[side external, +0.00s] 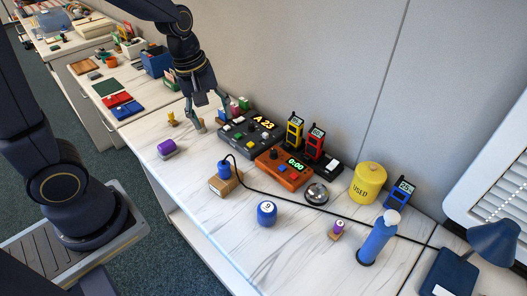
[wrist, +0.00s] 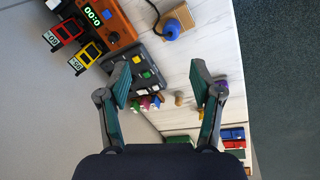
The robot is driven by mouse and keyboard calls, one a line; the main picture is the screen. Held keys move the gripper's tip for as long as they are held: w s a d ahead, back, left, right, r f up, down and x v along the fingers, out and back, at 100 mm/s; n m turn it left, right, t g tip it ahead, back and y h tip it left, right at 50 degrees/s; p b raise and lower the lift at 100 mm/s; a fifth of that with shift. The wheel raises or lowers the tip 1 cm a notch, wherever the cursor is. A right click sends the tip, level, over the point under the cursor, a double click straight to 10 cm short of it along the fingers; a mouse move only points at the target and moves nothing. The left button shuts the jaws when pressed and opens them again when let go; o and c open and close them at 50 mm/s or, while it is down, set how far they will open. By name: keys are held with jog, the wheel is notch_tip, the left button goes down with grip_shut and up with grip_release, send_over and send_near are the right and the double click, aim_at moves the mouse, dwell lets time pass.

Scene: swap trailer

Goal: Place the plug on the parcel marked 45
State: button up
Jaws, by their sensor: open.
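A blue plug (side external: 224,168) with a black cable sits on a tan parcel-like block (side external: 222,187) near the table's front edge. The plug (wrist: 171,32) and block (wrist: 182,14) also show at the top of the wrist view. No number is readable on the block, so I cannot tell whether it is the parcel marked 45. My gripper (side external: 195,117) is open, behind and left of the plug, low near the table. In the wrist view my gripper (wrist: 166,72) has its fingers spread, with nothing held. A small tan peg (wrist: 179,98) shows near the right finger.
A dark control box (side external: 247,131) stands right of my gripper, with an orange timer box (side external: 284,169) beside it. A purple cylinder (side external: 167,149) lies at front left. A blue ball (side external: 267,213) marked 9 and a blue bottle (side external: 377,240) stand on the right.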

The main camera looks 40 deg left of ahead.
jog(key=s+d+r+m+t, duration=0.2)
jog(key=s+r+m+t, duration=0.1)
jog(key=s+r+m, duration=0.7)
jog(key=s+m, duration=0.1)
jog(key=m, duration=0.2)
jog(key=shift+y, duration=0.3)
